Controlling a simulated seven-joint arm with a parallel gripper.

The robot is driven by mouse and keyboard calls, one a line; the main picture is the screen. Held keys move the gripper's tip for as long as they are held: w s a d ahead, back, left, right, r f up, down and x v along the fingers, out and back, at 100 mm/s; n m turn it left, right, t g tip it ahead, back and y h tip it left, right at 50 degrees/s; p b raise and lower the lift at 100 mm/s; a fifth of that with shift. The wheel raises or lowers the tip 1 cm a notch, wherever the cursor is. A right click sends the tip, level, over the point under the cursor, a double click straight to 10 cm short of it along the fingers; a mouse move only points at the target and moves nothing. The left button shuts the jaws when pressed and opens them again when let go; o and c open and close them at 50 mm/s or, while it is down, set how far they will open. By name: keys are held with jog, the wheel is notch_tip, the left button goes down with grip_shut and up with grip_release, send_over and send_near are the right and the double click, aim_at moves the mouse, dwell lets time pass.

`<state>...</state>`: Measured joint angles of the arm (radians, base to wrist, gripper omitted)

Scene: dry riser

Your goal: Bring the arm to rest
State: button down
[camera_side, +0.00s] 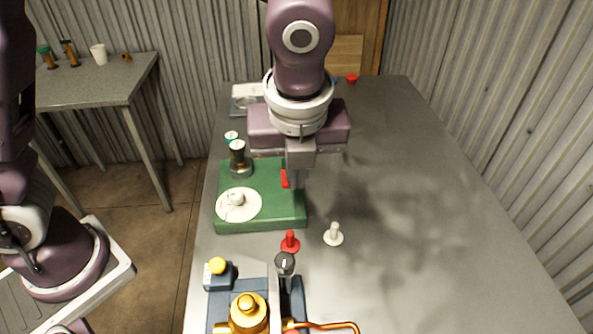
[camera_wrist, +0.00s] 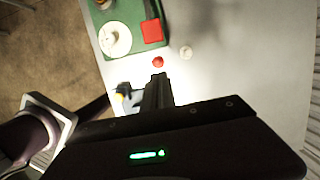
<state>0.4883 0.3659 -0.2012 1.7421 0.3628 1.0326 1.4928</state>
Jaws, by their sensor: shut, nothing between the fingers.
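My gripper (camera_side: 298,184) points down over the right side of a green board (camera_side: 262,224) on the grey table. Its fingers are together with nothing between them. In the wrist view the shut fingertips (camera_wrist: 159,78) show beside a red peg (camera_wrist: 157,62). A red block (camera_side: 285,179) on the board is partly hidden behind my fingers in the side view; the wrist view shows it as a red square (camera_wrist: 151,30). I cannot tell the exact height of my fingertips above the board.
A white disc (camera_side: 249,208) lies on the board, with dark-bodied cylinders (camera_side: 237,155) behind. A red peg (camera_side: 290,243) and a white peg (camera_side: 333,236) stand in front. A brass fitting (camera_side: 248,312) and yellow button (camera_side: 217,265) are nearest. The table's right side (camera_side: 440,220) is clear.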

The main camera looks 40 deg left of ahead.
jog(key=s+a+r+n+t+h, duration=0.1)
jog(key=s+a+r+n, duration=0.2)
jog(key=s+a+n, duration=0.5)
jog(key=s+a+r+n+t, duration=0.2)
jog(key=s+a+r+n, duration=0.2)
jog(key=n, duration=1.5)
jog(key=s+a, duration=0.3)
jog(key=a, duration=0.1)
jog(key=shift+s+a+r+t+h, duration=0.2)
jog(key=shift+s+t+h, duration=0.1)
jog(key=shift+s+h, duration=0.1)
